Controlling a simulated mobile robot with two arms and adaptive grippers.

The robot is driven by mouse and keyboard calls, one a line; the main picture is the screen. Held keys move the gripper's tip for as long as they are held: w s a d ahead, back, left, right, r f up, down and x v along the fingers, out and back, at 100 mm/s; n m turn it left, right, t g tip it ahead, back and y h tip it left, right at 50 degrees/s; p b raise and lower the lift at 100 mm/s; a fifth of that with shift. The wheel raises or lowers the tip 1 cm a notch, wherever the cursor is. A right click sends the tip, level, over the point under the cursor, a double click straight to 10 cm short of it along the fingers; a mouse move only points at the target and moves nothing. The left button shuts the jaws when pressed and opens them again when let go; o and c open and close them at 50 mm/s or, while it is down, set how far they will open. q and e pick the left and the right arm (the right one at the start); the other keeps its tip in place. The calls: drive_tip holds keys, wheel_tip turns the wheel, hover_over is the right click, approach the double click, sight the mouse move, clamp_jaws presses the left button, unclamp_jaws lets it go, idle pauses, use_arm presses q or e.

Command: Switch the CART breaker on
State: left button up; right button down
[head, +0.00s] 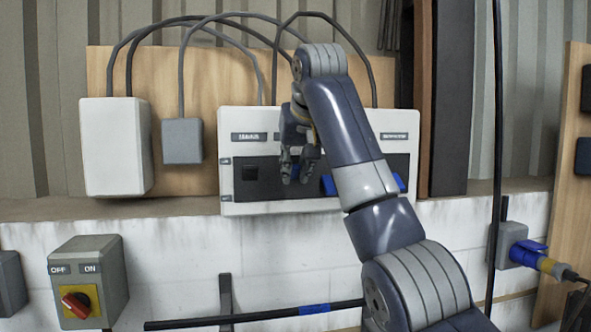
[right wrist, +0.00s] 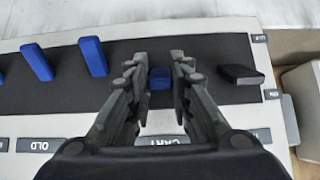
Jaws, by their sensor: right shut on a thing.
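The white breaker panel (head: 236,207) stands on a ledge against a wooden board, with a dark strip across its face. In the right wrist view the CART label (right wrist: 165,141) shows partly behind my gripper. My right gripper (head: 300,178) is at the strip, and its fingers (right wrist: 160,66) are shut on the blue CART breaker lever (right wrist: 160,78). The lever's full tilt is hidden by the fingers. Two other blue levers (right wrist: 93,56) (right wrist: 37,60) stand to the left in the wrist view, and a black lever (right wrist: 240,74) lies to the right. My left gripper is not in view.
A white box (head: 115,148) and a small grey box (head: 182,141) sit left of the panel, with cables looping above. A red rotary switch (head: 76,305) marked OFF and ON is at lower left. A blue plug (head: 528,253) is at right.

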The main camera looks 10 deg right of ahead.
drive_tip(key=shift+w+r+g, duration=0.1)
drive_tip(key=shift+r+g, duration=0.2)
drive_tip(key=shift+r, duration=0.25)
idle(0.4)
drive_tip(key=c, duration=1.7)
unclamp_jaws()
drive_tip(key=shift+o, duration=1.3)
drive_tip(key=shift+f, duration=0.2)
drive_tip(key=v, duration=1.2)
